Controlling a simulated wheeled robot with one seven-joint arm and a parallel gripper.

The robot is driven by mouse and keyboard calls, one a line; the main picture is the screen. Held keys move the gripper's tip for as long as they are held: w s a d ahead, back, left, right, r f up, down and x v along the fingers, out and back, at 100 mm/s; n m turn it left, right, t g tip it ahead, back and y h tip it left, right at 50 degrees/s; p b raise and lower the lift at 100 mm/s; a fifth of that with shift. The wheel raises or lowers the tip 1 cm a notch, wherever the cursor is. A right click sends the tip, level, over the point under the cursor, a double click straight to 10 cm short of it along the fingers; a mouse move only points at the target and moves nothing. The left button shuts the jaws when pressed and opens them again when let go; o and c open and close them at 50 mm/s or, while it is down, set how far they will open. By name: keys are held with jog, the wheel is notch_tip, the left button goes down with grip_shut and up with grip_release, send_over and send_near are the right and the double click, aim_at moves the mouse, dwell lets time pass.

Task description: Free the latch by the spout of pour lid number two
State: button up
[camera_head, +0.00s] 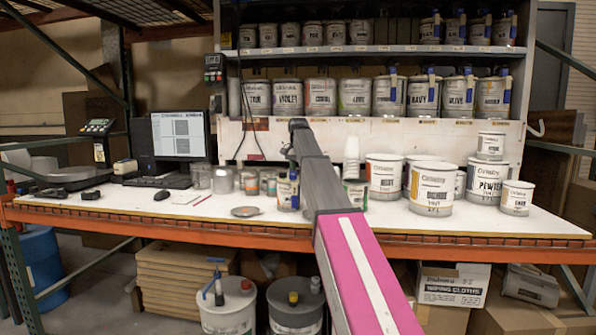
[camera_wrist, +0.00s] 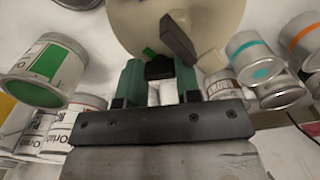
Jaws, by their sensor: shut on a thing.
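In the wrist view, my gripper (camera_wrist: 159,88) has two green fingertips closed around a small black block (camera_wrist: 159,69), which looks like the latch. Behind it is a large cream round body (camera_wrist: 205,20), probably the pour lid, cut off by the top edge. A dark lever (camera_wrist: 179,38) and a pale stub (camera_wrist: 211,62), perhaps the spout, stand on it. A small green piece (camera_wrist: 149,52) sits just above the block. No lid number is readable. In the head view, my arm hides the gripper. A small can with a blue handle (camera_head: 288,191) stands left of my arm.
In the head view, the white worktop (camera_head: 230,222) holds large cans (camera_head: 432,188) on the right. Shelves of cans (camera_head: 390,95) stand behind. The left front worktop is mostly clear.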

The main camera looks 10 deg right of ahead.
dwell(0.9)
jog(key=o, duration=0.9)
jog(key=shift+r, duration=0.1)
